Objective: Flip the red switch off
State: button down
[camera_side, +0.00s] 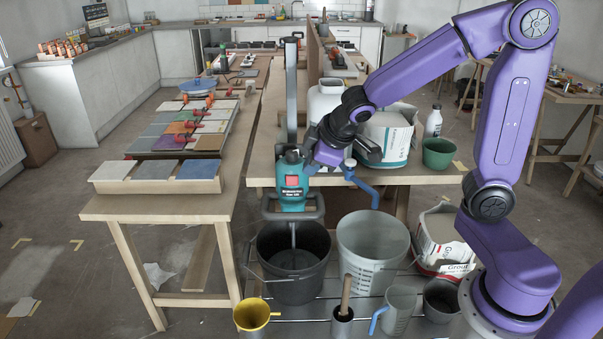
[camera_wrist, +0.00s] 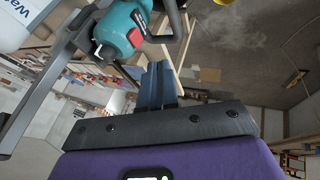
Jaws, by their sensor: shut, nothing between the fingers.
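The teal mixer (camera_side: 291,195) hangs upright on a grey vertical post, its shaft reaching down into a black bucket. The red switch (camera_side: 292,181) is on the front of its teal body. In the wrist view the mixer (camera_wrist: 118,22) is at the top left, with the red switch (camera_wrist: 135,37) on its lower right side. My gripper (camera_side: 309,168) is just right of the mixer's upper body in the side view. In the wrist view its fingers (camera_wrist: 158,75) are together and empty, below and right of the switch. I cannot tell whether they touch the mixer.
The black bucket (camera_side: 292,283) and a grey bucket (camera_side: 373,270) stand below. A bench (camera_side: 270,130) holds a white jug (camera_side: 326,100), a white tub (camera_side: 390,140) and a green pot (camera_side: 438,153). A tile table (camera_side: 160,208) stands at left.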

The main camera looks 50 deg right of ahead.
aim_at(296, 179)
jog(key=x, duration=0.3)
jog(key=d+x, duration=0.1)
jog(key=x, duration=0.3)
jog(key=w+x, duration=0.1)
jog(key=x, duration=0.3)
jog(key=shift+d+r, duration=0.15)
jog(key=shift+d, duration=0.2)
jog(key=shift+w+d, duration=0.55)
jog(key=shift+w, duration=0.1)
